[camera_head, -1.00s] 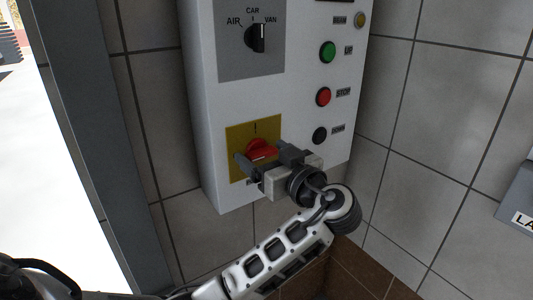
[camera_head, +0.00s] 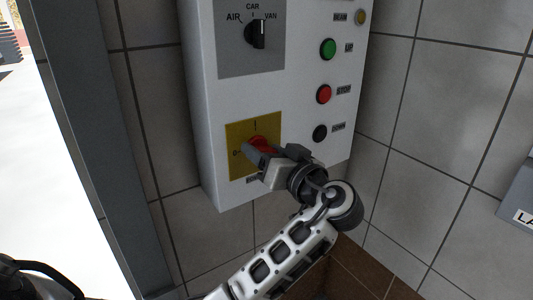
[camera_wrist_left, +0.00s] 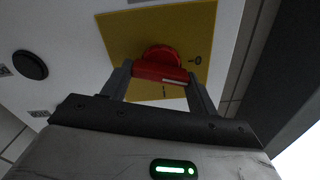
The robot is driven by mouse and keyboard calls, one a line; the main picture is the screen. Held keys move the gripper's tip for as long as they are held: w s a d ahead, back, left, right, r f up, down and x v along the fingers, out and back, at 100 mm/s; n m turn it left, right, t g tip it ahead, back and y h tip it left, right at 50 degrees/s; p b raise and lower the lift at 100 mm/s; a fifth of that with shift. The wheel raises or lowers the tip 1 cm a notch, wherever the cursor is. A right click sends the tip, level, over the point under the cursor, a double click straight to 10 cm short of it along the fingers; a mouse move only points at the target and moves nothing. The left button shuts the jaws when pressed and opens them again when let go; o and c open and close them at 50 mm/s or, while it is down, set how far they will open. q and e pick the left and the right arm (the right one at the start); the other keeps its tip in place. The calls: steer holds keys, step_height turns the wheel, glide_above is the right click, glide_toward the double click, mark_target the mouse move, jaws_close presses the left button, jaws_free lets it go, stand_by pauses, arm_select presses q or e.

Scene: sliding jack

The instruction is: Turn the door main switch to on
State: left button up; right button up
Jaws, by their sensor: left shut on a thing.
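The main switch is a red rotary knob (camera_head: 260,142) on a yellow plate (camera_head: 236,135) low on a white control box (camera_head: 300,50). The plate carries an "I" mark at its top and a "0" mark at its left. My left gripper (camera_head: 268,152) is at the knob and hides much of it in the head view. In the left wrist view the red knob (camera_wrist_left: 160,70) sits between the two fingers (camera_wrist_left: 160,88), which are shut on it. The "0" mark shows at the right there. My right gripper is not in view.
Above the switch is an AIR/CAR/VAN selector (camera_head: 257,33). To its right are a green button (camera_head: 328,49), a red stop button (camera_head: 323,94) and a black button (camera_head: 320,133). A grey door frame (camera_head: 85,120) stands at the left. Tiled wall surrounds the box.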

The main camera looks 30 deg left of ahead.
arm_select(q)
steer(key=m, duration=1.4)
steer(key=shift+w+d+f+p, duration=0.15)
steer(key=shift+f+p, duration=0.05)
steer(key=shift+p, duration=0.15)
stand_by(0.3)
steer(key=o, duration=1)
steer(key=shift+r, duration=0.1)
